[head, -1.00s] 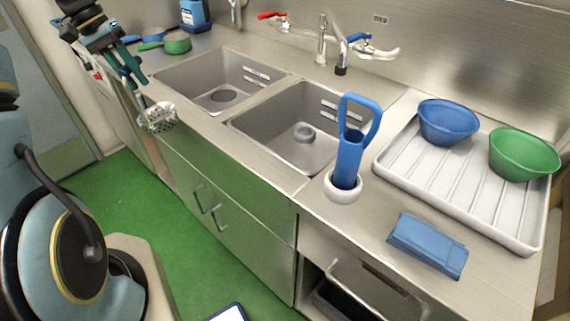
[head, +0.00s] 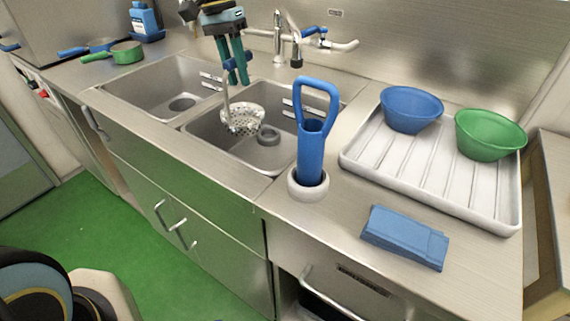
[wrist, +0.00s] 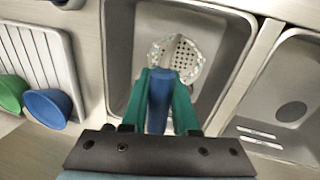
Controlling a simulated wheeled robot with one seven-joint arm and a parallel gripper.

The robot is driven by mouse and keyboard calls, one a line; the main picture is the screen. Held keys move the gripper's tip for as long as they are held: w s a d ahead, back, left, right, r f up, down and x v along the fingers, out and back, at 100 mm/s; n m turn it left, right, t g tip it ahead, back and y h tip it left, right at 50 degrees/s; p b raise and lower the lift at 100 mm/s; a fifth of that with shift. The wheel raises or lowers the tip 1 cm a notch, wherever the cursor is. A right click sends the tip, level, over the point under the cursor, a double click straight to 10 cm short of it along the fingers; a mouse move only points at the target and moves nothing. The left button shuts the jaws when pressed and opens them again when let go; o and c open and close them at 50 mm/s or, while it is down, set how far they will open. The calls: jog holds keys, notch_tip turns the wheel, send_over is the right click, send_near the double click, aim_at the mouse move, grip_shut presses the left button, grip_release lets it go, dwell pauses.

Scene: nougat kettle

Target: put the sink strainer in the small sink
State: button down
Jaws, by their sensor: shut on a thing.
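The sink strainer (head: 243,118) is a perforated metal bowl with a blue grip, held by my gripper (head: 234,76). In the head view it hangs over the left part of the right sink (head: 205,130), its bowl around rim height. In the wrist view the green fingers (wrist: 160,92) are shut on the blue grip, and the strainer bowl (wrist: 178,55) shows over the same sink's basin. The left sink (head: 140,88) is empty apart from its dark drain. I cannot surely tell which sink is smaller.
A blue-handled brush in a white holder (head: 308,186) stands at the right sink's front right corner. A white drying tray (head: 440,190) holds blue and green bowls. A blue cloth (head: 404,238) lies in front. Taps (head: 300,45) rise behind. Pans (head: 125,52) stand at the left.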

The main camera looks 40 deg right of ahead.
aim_at(260, 120)
jog(key=shift+m, duration=0.4)
jog(key=s+d+b, duration=0.1)
jog(key=s+b, duration=0.1)
jog(key=s+d+f+b, duration=0.1)
jog(key=s+d+b, duration=0.1)
jog(key=shift+b, duration=0.35)
jog(key=shift+g, duration=0.3)
notch_tip(260, 120, down, 13)
jog(key=shift+a+f+p, duration=0.1)
jog(key=shift+a+p, duration=0.05)
jog(key=shift+p, duration=0.4)
jog(key=w+d+f+p, duration=0.1)
jog(key=w+d+p, duration=0.1)
jog(key=d, duration=0.5)
jog(key=shift+d+p, duration=0.4)
jog(key=shift+p, duration=0.1)
jog(key=shift+f, duration=0.2)
